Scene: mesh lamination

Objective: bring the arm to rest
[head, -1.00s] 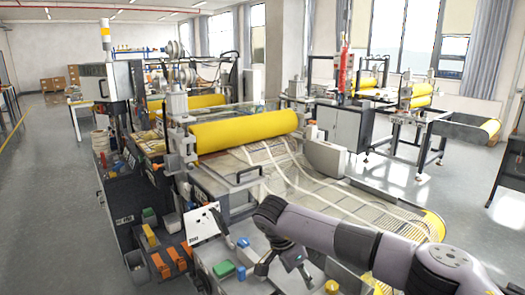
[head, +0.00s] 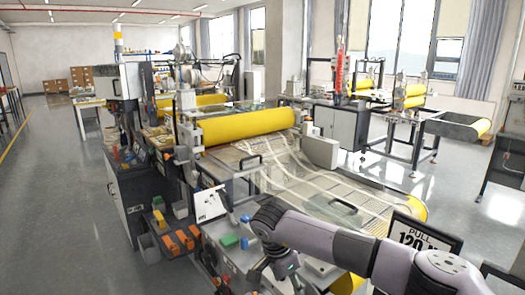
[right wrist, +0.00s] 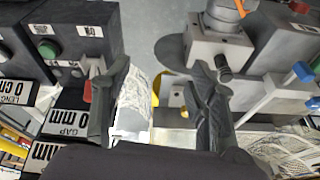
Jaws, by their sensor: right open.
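My right arm comes in from the lower right in the head view. Its gripper (head: 264,280) hangs at the bottom edge over the front of the laminating machine, beside small green and blue parts. In the right wrist view the two dark fingers (right wrist: 157,85) stand wide apart with nothing held between them. Behind them are a dark box with a green button (right wrist: 47,48) and a grey block with a cylinder on top (right wrist: 218,48). Touching cannot be judged. My left gripper is out of view.
The machine's yellow roller (head: 250,128) and mesh bed lie beyond the arm. A black-framed "PULL 120" sign (head: 425,238) stands close behind the arm. A blue-knobbed part (right wrist: 303,71) is right of the fingers. Open floor (head: 60,190) lies left.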

